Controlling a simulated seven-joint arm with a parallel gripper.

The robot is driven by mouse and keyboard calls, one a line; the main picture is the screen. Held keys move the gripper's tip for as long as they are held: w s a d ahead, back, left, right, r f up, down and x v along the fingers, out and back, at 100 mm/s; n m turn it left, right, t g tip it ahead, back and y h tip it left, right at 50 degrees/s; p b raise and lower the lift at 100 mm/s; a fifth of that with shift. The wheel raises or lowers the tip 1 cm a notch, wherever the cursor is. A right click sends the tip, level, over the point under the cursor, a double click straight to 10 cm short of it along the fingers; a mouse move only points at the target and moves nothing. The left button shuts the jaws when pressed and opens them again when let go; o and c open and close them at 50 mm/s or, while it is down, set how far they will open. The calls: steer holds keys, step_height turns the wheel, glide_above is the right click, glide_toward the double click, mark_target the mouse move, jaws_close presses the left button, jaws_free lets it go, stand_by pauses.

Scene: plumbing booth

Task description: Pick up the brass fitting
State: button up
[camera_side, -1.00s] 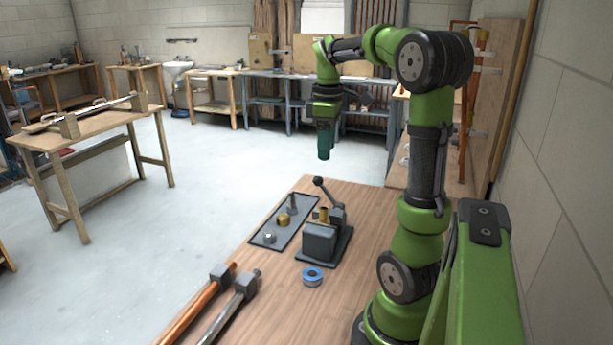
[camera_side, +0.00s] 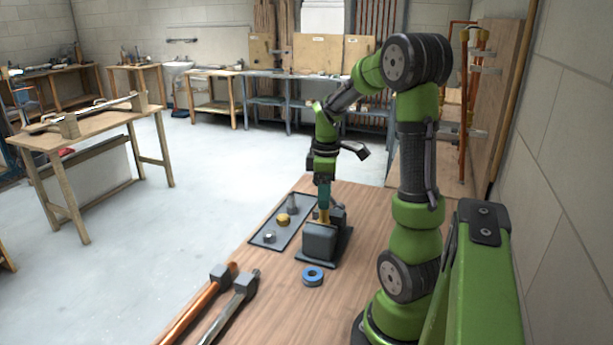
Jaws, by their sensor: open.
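A brass fitting (camera_side: 323,217) stands upright in the grey vise (camera_side: 320,243) on the wooden bench. A second brass piece (camera_side: 283,220) lies in the shallow dark tray (camera_side: 262,229) left of the vise. My gripper (camera_side: 324,205) points straight down, directly over the fitting in the vise. Its fingertips are at or just above the top of that fitting, and I cannot tell whether they touch it. The jaws are open. The gripper hides the fitting's upper end and most of the vise's lever.
The tray also holds small grey metal pieces (camera_side: 269,238). A blue tape roll (camera_side: 313,276) lies in front of the vise. Bare wood surrounds the tape roll.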

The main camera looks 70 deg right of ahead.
mark_target(324, 219)
step_height(324, 219, down, 4)
steer(key=shift+a+f, duration=0.15)
steer(key=shift+c, duration=0.5)
jaws_close()
